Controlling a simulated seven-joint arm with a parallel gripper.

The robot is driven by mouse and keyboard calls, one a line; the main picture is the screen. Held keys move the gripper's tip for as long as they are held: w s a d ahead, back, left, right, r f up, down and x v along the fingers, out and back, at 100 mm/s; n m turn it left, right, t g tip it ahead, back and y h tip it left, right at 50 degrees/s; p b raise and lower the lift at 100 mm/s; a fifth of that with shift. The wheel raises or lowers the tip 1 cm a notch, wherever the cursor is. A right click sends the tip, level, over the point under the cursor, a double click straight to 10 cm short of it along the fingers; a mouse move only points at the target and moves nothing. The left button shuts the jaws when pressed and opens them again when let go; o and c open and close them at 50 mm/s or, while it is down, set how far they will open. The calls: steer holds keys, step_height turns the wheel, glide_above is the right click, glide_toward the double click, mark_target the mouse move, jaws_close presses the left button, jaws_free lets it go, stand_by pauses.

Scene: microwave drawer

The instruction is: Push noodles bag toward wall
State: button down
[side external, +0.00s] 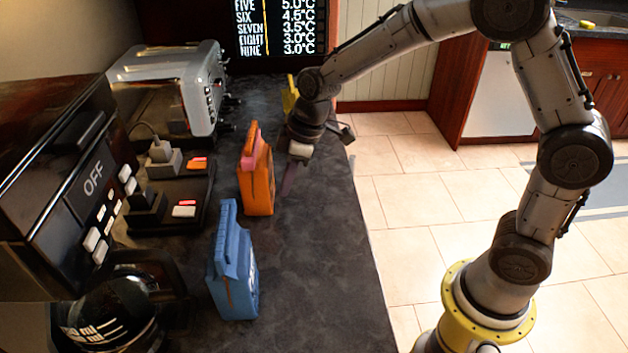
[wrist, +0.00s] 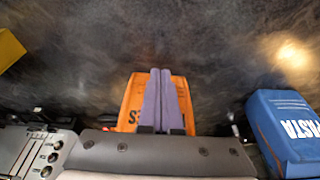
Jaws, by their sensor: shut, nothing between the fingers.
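The noodles bag looks to be the orange bag (side external: 256,180), which stands upright on the dark counter in the side view. In the wrist view the orange bag (wrist: 130,105) is partly hidden behind my fingers, and only part of its lettering shows. My gripper (side external: 289,180) is shut and empty, pointing down just right of the orange bag in the side view. Its purple fingers (wrist: 161,74) lie together in front of the bag in the wrist view. I cannot tell whether they touch it. The wall (side external: 45,35) is at the upper left.
A blue pasta bag (side external: 233,265) stands nearer the camera. A yellow item (side external: 290,95) is behind my gripper. A toaster (side external: 170,85), switch boxes (side external: 165,205) and a black appliance (side external: 75,190) line the left. The counter's right edge drops to the tiled floor.

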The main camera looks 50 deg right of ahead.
steer(key=s+d, duration=0.2)
steer(key=shift+s+d, duration=0.1)
steer(key=shift+s, duration=0.2)
steer(key=s+d+r+t, duration=0.1)
steer(key=s+r, duration=0.2)
steer(key=r, duration=0.5)
steer(key=s+d+r+t, duration=0.1)
steer(key=s+r, duration=0.2)
steer(key=r, duration=0.4)
steer(key=s+d+f+m+h, duration=0.1)
steer(key=s+m, duration=0.3)
steer(key=s, duration=0.4)
steer(key=s+d+f+m+t+h, duration=0.1)
steer(key=s+d+f+m, duration=0.1)
steer(key=s, duration=0.7)
steer(key=shift+d+m, duration=0.65)
steer(key=shift+m, duration=0.45)
steer(key=shift+f, duration=0.1)
